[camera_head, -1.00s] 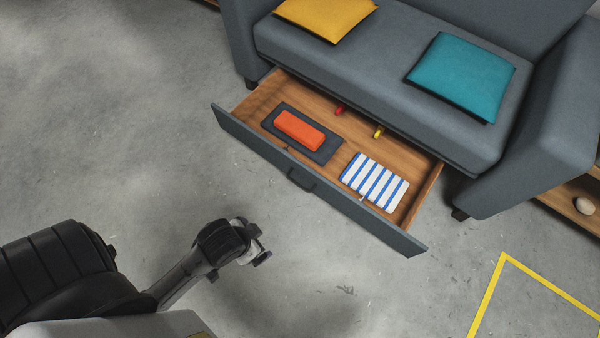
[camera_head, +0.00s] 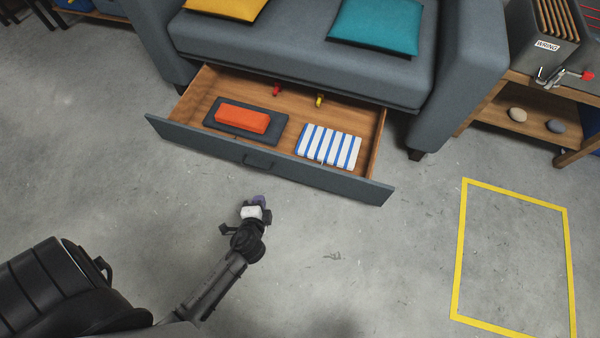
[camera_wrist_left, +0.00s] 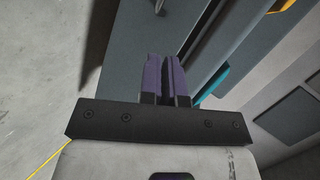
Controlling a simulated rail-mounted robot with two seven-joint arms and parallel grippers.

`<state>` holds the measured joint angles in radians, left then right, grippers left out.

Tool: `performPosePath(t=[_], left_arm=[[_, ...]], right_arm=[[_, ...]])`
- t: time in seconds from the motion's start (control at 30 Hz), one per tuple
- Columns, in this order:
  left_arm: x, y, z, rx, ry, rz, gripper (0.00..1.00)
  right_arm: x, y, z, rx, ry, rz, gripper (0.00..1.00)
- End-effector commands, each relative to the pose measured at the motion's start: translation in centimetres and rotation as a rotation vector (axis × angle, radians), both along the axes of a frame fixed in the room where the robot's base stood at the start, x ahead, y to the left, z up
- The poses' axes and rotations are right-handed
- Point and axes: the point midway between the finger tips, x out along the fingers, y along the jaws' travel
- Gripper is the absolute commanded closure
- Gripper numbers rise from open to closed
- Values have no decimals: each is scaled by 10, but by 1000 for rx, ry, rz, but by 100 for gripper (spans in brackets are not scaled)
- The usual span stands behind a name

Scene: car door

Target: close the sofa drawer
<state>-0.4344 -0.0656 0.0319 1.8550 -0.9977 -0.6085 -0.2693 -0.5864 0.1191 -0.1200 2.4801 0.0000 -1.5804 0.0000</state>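The sofa drawer (camera_head: 330,185) is pulled out below the grey sofa (camera_head: 300,55), with its dark front panel and handle (camera_head: 258,161) facing my arm. Its wooden inside shows. In the left wrist view the grey drawer front (camera_wrist_left: 135,45) fills the middle. My left gripper (camera_head: 257,203) is in front of the drawer, apart from it and a little nearer to me than the handle. It also shows in the left wrist view (camera_wrist_left: 166,58), where its two purple fingers are together with nothing between them. My right gripper is out of view.
The drawer holds an orange block (camera_head: 242,118) on a dark mat, a blue-striped item (camera_head: 328,146) and small red and yellow items. A wooden shelf unit (camera_head: 490,115) stands right of the sofa. A yellow rectangle (camera_head: 463,230) marks the floor. Floor before the drawer is clear.

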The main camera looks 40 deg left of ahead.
Motion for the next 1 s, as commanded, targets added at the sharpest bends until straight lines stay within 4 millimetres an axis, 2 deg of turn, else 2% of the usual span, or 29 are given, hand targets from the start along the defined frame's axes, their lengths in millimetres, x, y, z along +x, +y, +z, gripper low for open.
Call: performPosePath(t=[0.1,0.33,0.47,0.57,1.0], left_arm=[[14,-14,11,119,-39,-167,100],[27,-31,22,207,-84,-327,100],[35,-28,18,225,-75,-334,100],[49,-24,14,226,-76,-335,100],[120,2,-11,223,-75,-331,100]], right_arm=[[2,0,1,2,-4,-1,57],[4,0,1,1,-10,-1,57],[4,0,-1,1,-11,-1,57],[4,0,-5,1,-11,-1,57],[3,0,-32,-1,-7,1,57]])
